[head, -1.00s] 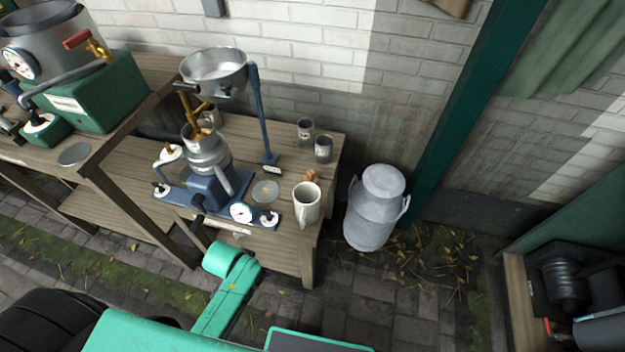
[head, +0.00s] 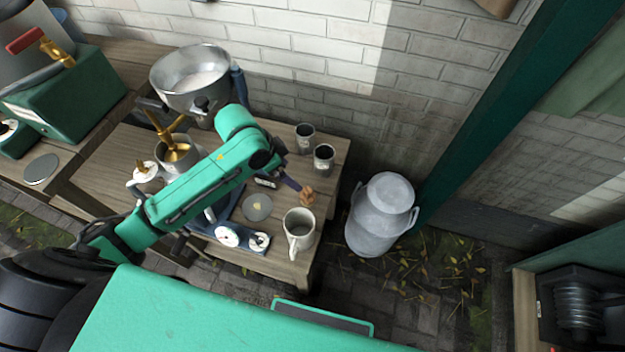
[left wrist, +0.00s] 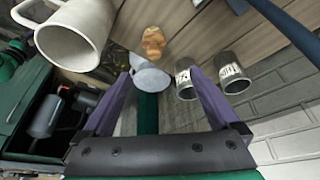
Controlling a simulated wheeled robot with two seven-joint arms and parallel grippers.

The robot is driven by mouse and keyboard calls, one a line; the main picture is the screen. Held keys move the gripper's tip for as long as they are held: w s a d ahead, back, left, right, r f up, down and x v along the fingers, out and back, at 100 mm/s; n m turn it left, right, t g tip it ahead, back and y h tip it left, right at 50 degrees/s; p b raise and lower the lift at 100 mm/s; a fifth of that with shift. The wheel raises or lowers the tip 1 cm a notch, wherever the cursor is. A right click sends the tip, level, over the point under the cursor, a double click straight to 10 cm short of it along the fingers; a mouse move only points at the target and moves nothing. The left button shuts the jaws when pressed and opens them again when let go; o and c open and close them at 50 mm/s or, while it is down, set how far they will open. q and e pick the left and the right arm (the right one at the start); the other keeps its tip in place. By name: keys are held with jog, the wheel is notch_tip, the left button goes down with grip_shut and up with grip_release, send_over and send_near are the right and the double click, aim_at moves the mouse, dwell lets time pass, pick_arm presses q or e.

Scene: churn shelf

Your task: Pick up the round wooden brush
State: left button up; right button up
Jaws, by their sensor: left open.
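The round wooden brush (head: 307,196) is a small brown piece standing on the wooden table near its right edge, just behind a white mug (head: 299,232). In the left wrist view the brush (left wrist: 153,40) shows above and between my fingertips, with a gap to them. My left gripper (head: 293,184) reaches over the table from the left, close to the brush on its left side. In the left wrist view its two purple fingers (left wrist: 162,72) are spread and empty. The brush's lower part is hard to make out. My right gripper is not in view.
Two grey cups (head: 304,138) (head: 324,158) stand behind the brush. A blue-based separator with a metal bowl (head: 190,80) stands left. A round disc (head: 257,207) lies on the table. A milk can (head: 382,215) stands on the floor to the right.

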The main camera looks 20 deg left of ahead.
pick_arm(q)
send_over(306, 190)
jog(key=s+a, duration=0.2)
notch_tip(306, 190, down, 5)
jog(key=x, duration=0.3)
jog(key=shift+w+b, duration=0.25)
jog(key=shift+b, duration=0.1)
jog(key=x, duration=0.4)
jog(key=shift+s+d+f, duration=0.1)
jog(key=shift+d+f, duration=0.1)
jog(key=shift+f, duration=0.25)
jog(key=c, duration=1.4)
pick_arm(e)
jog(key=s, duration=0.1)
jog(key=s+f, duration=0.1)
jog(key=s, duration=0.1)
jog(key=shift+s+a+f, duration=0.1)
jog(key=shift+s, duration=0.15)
pick_arm(q)
jog(key=shift+r, duration=0.1)
jog(key=shift+c, duration=0.2)
notch_tip(306, 190, up, 20)
jog(key=p, duration=0.1)
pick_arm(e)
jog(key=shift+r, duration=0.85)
